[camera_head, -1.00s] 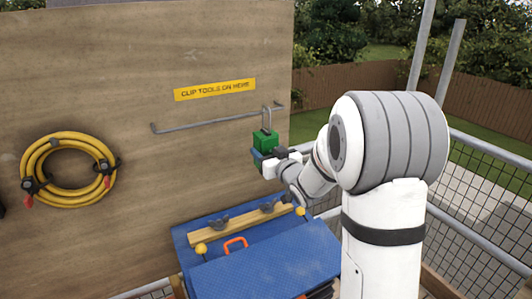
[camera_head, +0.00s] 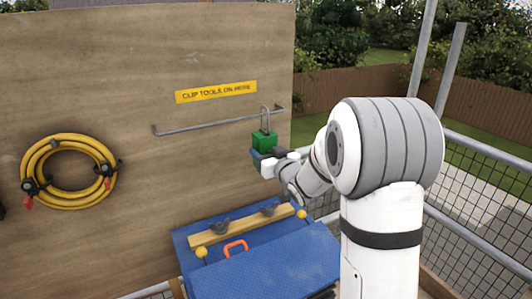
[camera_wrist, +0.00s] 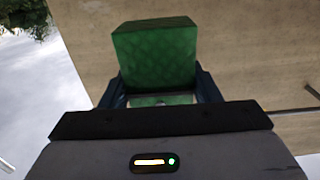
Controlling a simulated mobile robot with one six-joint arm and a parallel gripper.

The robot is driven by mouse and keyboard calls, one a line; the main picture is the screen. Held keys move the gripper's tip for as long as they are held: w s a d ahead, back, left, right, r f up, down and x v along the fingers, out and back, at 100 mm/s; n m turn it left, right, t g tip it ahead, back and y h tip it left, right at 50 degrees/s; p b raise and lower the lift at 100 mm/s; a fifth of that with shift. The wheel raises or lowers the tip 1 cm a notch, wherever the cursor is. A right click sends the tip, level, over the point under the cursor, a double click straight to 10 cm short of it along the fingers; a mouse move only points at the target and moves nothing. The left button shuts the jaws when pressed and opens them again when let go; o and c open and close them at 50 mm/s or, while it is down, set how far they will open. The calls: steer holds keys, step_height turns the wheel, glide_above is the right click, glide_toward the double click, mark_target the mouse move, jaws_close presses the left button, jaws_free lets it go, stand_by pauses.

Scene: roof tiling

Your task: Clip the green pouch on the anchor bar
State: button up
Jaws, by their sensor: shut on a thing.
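The green pouch (camera_head: 264,142) is a small green block with a grey metal hook (camera_head: 265,117) standing up from its top. My gripper (camera_head: 264,156) is shut on the pouch and holds it upright; the pouch fills the space between the jaws in the wrist view (camera_wrist: 158,55). The anchor bar (camera_head: 210,123) is a thin grey rail on the wooden wall. The hook overlaps the bar's right end in the head view; I cannot tell whether it touches the bar or hangs on it. The bar's end also shows at the right of the wrist view (camera_wrist: 312,90).
A yellow sign (camera_head: 216,92) is above the bar. A coiled yellow hose (camera_head: 68,175) hangs at the left. A mesh railing (camera_head: 490,190) runs at the right.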

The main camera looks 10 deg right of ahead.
steer(key=shift+w+a, duration=0.1)
steer(key=shift+w, duration=0.1)
steer(key=shift+w+a+b, duration=0.15)
steer(key=shift+w+b, duration=0.2)
steer(key=shift+w, duration=0.3)
steer(key=shift+w+a, duration=0.25)
steer(key=shift+w, duration=0.45)
steer(key=shift+w+r+b, duration=0.1)
steer(key=shift+b, duration=0.8)
stand_by(0.5)
steer(key=shift+f+b, duration=0.5)
steer(key=shift+b, duration=0.15)
steer(key=shift+f+b, duration=0.6)
steer(key=shift+b, duration=0.2)
